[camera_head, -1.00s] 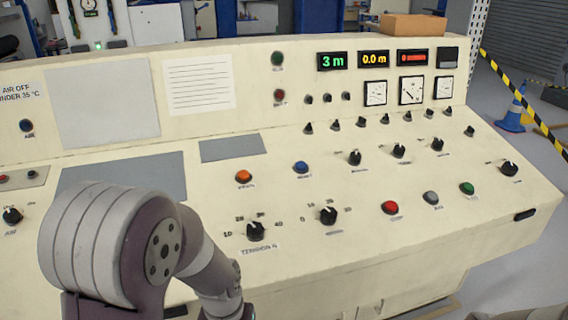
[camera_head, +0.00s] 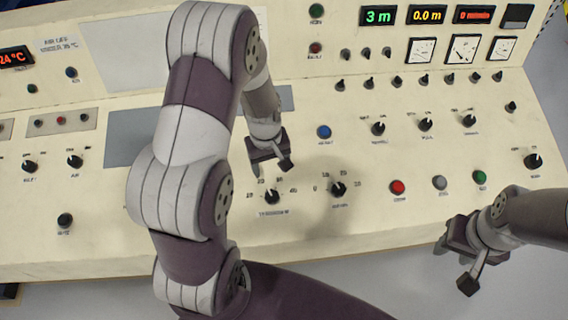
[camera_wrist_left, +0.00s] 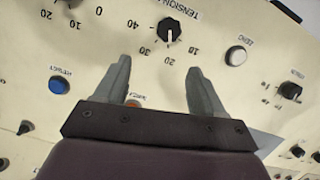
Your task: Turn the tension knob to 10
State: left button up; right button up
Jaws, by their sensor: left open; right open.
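The tension knob (camera_head: 271,196) is a black knob with a white mark on the sloping cream panel. It also shows in the left wrist view (camera_wrist_left: 168,30), with 10, 20, 30 and 40 printed around it. Its white mark points about at 20 there. My left gripper (camera_head: 273,164) is open and empty, above the panel just behind the knob. In the left wrist view its two fingers (camera_wrist_left: 160,75) point towards the knob, which lies beyond the fingertips, apart from them. My right gripper (camera_head: 456,268) is open and empty off the panel's front edge at the right.
A similar black knob (camera_head: 338,189) stands close right of the tension knob. A blue button (camera_head: 324,132), a red button (camera_head: 398,187) and a grey button (camera_head: 440,182) are nearby. A white button (camera_wrist_left: 236,55) shows beside the knob in the wrist view.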

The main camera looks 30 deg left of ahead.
pick_arm(q)
send_over(271, 193)
jog(key=s, duration=0.2)
notch_tip(271, 193, down, 6)
jog(key=shift+w+f+p, duration=0.1)
jog(key=shift+w+p, duration=0.05)
jog(key=shift+p, duration=0.2)
jog(key=f, duration=0.1)
jog(key=w+f, duration=0.1)
jog(key=f, duration=0.1)
jog(key=w+f, duration=0.1)
jog(key=f, duration=0.1)
jog(key=shift+f, duration=0.3)
jog(key=shift+s+r, duration=0.15)
jog(key=shift+s, duration=0.25)
jog(key=shift+w, duration=0.2)
jog(key=c, duration=1.1)
pick_arm(e)
jog(key=shift+s+r, duration=0.3)
jog(key=shift+s, duration=0.35)
jog(key=shift+s+r, duration=0.3)
jog(key=shift+s, duration=0.3)
